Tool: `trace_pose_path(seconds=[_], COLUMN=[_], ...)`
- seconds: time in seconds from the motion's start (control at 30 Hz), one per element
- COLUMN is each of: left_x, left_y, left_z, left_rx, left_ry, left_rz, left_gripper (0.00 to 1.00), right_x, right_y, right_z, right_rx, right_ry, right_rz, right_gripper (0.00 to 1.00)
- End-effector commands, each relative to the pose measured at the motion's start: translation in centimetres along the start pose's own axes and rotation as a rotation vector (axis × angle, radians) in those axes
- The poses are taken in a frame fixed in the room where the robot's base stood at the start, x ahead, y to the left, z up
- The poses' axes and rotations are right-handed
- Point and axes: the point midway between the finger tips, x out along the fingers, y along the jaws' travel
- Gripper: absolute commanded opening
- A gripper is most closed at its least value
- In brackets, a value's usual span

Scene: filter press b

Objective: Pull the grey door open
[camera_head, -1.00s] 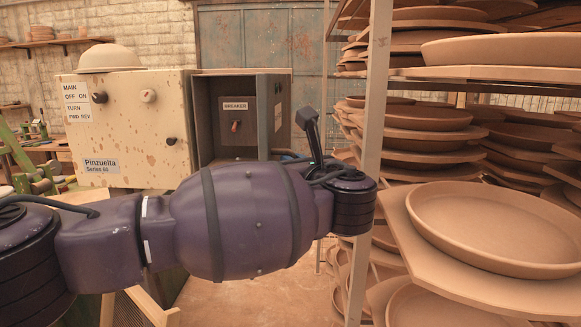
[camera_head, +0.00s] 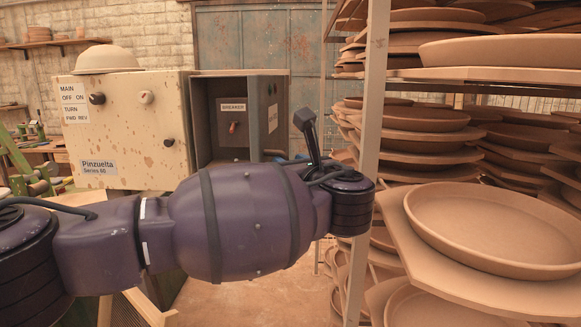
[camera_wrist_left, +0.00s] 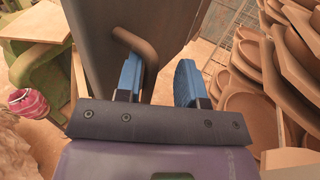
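In the head view, a dark grey panel that looks like the grey door (camera_head: 280,92) stands at the right side of the open breaker box (camera_head: 222,76). In the left wrist view, a grey panel (camera_wrist_left: 178,22) with a bent brown handle (camera_wrist_left: 136,44) fills the upper middle. My left gripper (camera_wrist_left: 160,82) is open, its blue fingers apart. The handle's lower end lies between them, closer to the left finger; I cannot tell whether they touch. My right gripper is not in view.
The cream control cabinet (camera_head: 130,135) stands left of the box, with a bowl (camera_head: 106,58) on top. A rack post (camera_head: 370,120) and shelves of clay plates (camera_head: 490,225) stand close on the right. Some floor (camera_head: 265,300) shows between cabinet and rack.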

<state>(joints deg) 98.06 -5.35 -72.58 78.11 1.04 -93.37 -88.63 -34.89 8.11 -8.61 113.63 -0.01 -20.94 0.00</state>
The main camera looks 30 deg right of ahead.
Motion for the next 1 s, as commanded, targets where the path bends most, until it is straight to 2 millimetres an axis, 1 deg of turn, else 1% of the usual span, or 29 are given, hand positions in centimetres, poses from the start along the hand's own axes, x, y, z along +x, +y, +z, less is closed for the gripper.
trace_pose_path(seconds=[0.17,0.27,0.4,0.6,0.7,0.8,1.0], left_x=[-1.4,-3.0,-5.7,-8.8,-9.8,-10.4,-10.7], left_y=[-0.1,-0.1,-0.1,-0.1,-0.1,0.0,0.0], left_z=[0.0,-0.1,-0.1,-0.1,-0.1,0.0,0.0], left_rx=[-0.001,-0.001,-0.001,0.0,0.0,0.0,0.0], left_ry=[-0.002,-0.001,0.0,0.0,0.0,0.0,0.0], left_rz=[-0.004,-0.005,-0.006,-0.004,-0.002,0.0,0.0], left_gripper=[0.36,0.36,0.36,0.36,0.36,0.36,0.36], right_x=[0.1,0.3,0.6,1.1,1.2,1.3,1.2], right_y=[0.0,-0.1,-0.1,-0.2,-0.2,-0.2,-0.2], right_z=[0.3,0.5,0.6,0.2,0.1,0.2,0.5], right_rx=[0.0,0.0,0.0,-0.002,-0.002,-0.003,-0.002], right_ry=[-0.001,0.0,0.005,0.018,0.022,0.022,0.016], right_rz=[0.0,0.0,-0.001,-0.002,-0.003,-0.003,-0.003], right_gripper=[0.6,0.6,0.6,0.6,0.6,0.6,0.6])
